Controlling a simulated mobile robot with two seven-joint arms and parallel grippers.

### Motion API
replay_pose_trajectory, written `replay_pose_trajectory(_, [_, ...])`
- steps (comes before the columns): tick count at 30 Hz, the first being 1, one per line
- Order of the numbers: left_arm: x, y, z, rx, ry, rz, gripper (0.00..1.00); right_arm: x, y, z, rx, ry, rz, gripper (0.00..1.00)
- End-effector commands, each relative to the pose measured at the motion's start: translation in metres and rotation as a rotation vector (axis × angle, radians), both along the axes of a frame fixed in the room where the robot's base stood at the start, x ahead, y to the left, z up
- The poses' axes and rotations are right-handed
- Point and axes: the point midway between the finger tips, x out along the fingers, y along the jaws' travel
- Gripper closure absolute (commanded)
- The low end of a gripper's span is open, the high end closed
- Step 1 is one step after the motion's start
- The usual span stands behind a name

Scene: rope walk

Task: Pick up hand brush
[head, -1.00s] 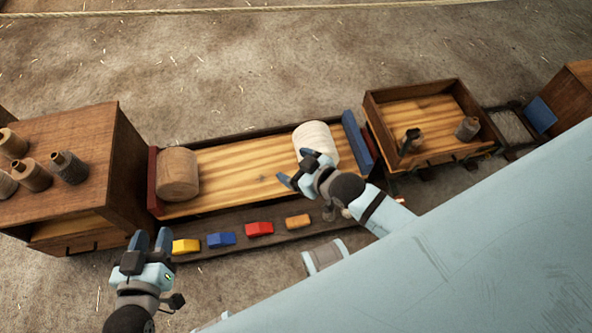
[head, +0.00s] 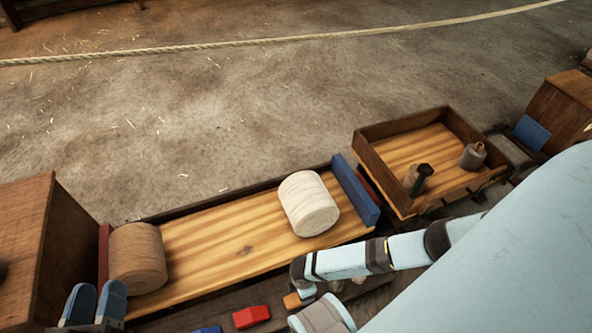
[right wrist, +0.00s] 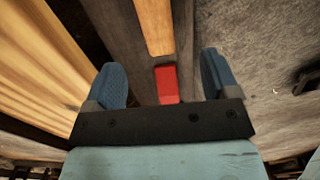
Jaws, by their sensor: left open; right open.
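I cannot make out a hand brush for certain in either view. My right gripper (right wrist: 163,72) is open and empty in the right wrist view, above a narrow dark ledge. A red block (right wrist: 167,86) shows between its fingers, and a long light-wood piece (right wrist: 154,24) lies beyond. In the head view my right arm reaches in from the right and its fingers cannot be made out; the red block (head: 251,316) is on the ledge near it. My left gripper (head: 97,292) is at the bottom left of the head view, open, with both blue fingers up and nothing between them.
A light-wood bed (head: 235,245) carries a tan spool (head: 138,258) and a white spool (head: 308,203). A tray (head: 372,160) at right holds a dark-topped bottle-like item (head: 418,178) and a grey one (head: 472,155). A brown cabinet (head: 30,240) stands left.

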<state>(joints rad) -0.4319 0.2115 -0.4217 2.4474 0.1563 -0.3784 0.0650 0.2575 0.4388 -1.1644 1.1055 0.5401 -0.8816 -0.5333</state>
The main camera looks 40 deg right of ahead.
Motion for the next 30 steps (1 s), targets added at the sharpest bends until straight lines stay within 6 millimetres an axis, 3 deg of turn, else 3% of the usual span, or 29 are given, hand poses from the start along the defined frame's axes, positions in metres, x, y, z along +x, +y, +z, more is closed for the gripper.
replay_pose_trajectory(1, [0.0,0.0,-0.015,0.013,0.02,-0.008,0.57,0.0,0.001,-0.018,0.001,0.0,-0.001,0.19])
replay_pose_trajectory(3, [0.0,-0.001,-0.027,0.031,0.055,-0.02,0.57,0.0,0.002,-0.032,0.002,0.001,-0.001,0.19])
replay_pose_trajectory(9, [0.002,-0.001,-0.043,0.077,0.084,-0.039,0.57,0.001,0.003,-0.06,0.004,-0.002,-0.001,0.19])
replay_pose_trajectory(14, [0.003,0.0,-0.046,0.095,0.08,-0.042,0.57,0.002,0.002,-0.067,0.004,-0.003,-0.002,0.19])
replay_pose_trajectory(24, [0.021,0.01,-0.045,0.213,-0.122,-0.02,0.57,0.01,0.007,-0.112,0.004,-0.003,-0.002,0.19])
replay_pose_trajectory(30, [0.023,0.012,-0.04,0.235,-0.157,-0.015,0.57,0.01,0.007,-0.115,0.005,-0.002,-0.002,0.19])
